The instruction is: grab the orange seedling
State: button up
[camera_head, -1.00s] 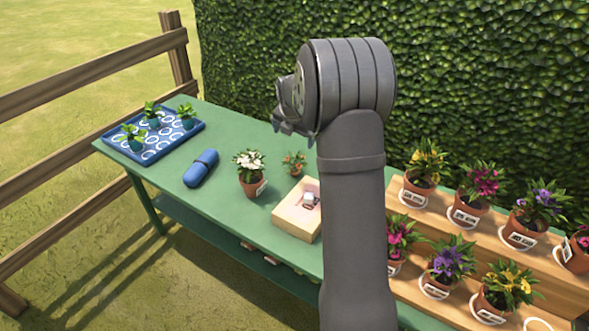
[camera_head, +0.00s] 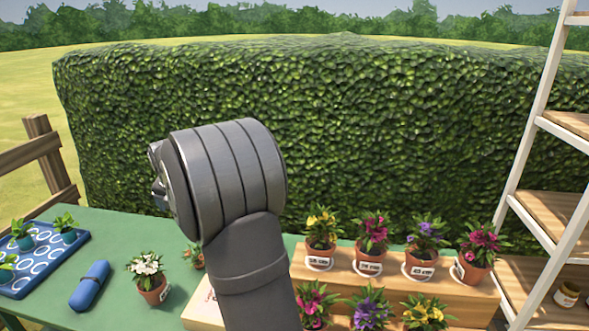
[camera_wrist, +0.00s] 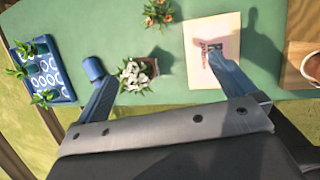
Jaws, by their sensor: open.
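The orange seedling (camera_wrist: 159,13) is a small plant with orange-red flowers in a terracotta pot, at the top edge of the wrist view. In the head view the orange seedling (camera_head: 194,257) shows partly, just left of my arm, which hides the rest. My gripper (camera_wrist: 162,74) is open and empty above the table, with its two fingers spread wide. In the wrist view the seedling lies beyond the fingertips, apart from them. In the head view my fingers are mostly hidden by the wrist.
A white-flowered pot (camera_wrist: 137,74) appears between the fingers. A blue roll (camera_head: 90,286) and a blue tray (camera_head: 76,240) with green seedlings stand left on the green table (camera_head: 118,232). A wooden stepped stand (camera_head: 455,288) holds several flowerpots.

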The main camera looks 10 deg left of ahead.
dwell(0.4)
jog(key=c, duration=0.8)
jog(key=shift+c, duration=0.2)
jog(key=shift+w+a+f+m+g+y, duration=0.25)
jog(key=shift+w+a+f+m, duration=1.25)
jog(key=shift+f+m, duration=3.1)
jog(key=shift+w+a+f+m+g+y, duration=0.25)
jog(key=shift+w+a+f+m, duration=0.4)
jog(key=shift+w+f+m, duration=2.8)
jog(key=shift+w+a+f+m+g+y, duration=0.25)
jog(key=shift+w+a+f+m, duration=0.7)
jog(key=shift+f+m, duration=4.7)
